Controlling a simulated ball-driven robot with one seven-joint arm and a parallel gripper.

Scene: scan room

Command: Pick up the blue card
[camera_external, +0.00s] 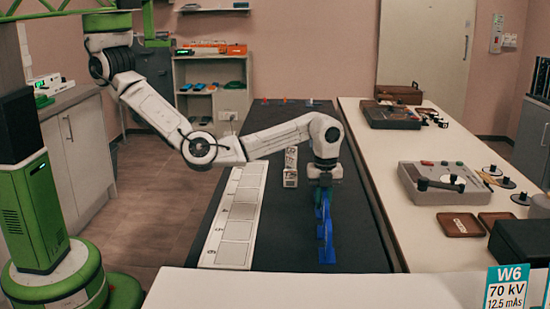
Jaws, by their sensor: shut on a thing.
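My gripper (324,196) points down over the black mat-like table surface (285,240), right of its middle. It is shut on a blue thing (326,254), which I take to be the blue card. The blue shows between and below the fingers and reaches down towards the black surface. Its upper part is partly hidden by the gripper. Whether its lower end touches the surface is too small to tell.
A white strip with numbered squares (236,228) lies left of my gripper. A small white object (290,168) stands behind it. A white table (372,160) on the right holds a grey control box (440,183) and brown trays (461,225). A W6 sign (507,288) stands front right.

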